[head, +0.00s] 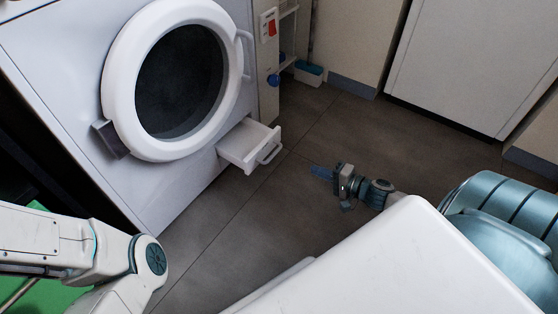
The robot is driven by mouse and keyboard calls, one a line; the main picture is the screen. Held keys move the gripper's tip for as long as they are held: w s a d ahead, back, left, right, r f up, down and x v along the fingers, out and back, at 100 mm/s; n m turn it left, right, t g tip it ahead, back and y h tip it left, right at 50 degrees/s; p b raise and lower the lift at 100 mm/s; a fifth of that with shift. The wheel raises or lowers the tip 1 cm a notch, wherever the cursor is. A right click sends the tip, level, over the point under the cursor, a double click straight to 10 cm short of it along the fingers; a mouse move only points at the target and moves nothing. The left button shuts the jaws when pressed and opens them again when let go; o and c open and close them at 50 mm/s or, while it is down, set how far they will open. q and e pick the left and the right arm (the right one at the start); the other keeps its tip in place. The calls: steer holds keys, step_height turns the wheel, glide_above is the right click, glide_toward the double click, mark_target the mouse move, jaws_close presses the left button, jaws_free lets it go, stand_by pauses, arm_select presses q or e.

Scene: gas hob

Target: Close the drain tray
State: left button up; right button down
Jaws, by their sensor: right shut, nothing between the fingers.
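The drain tray (245,147) is a small white drawer at the lower right of the white washing machine (75,85). It is pulled out, and its loop handle (270,149) is on its front. My right gripper (322,172) is shut and empty, to the right of the tray and apart from its handle. My left arm comes in at the lower left, but its gripper is not in view.
The round machine door (112,75) is closed. A narrow shelf unit (267,60) with a blue-and-white container (308,72) stands beyond the machine. A white cabinet (470,60) is at the upper right. The dark tiled floor (225,235) around the tray is clear.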

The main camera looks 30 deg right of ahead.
steer(key=w, duration=0.1)
steer(key=b, duration=0.2)
glide_toward(251, 148)
steer(key=s+d+r, duration=0.1)
steer(key=s+r, duration=0.1)
steer(key=s, duration=0.2)
steer(key=shift+w+d+r, duration=0.1)
steer(key=shift+d+r, duration=0.05)
steer(key=shift+d, duration=0.05)
steer(key=shift+w, duration=0.1)
steer(key=x, duration=0.4)
steer(key=r+b+x, duration=0.1)
steer(key=x, duration=0.3)
steer(key=r+b+x, duration=0.1)
steer(key=x, duration=0.4)
steer(key=shift+w+r, duration=0.15)
steer(key=shift+w, duration=0.1)
steer(key=shift+w+r, duration=0.2)
steer(key=shift+r, duration=0.1)
steer(key=shift+w+a, duration=0.1)
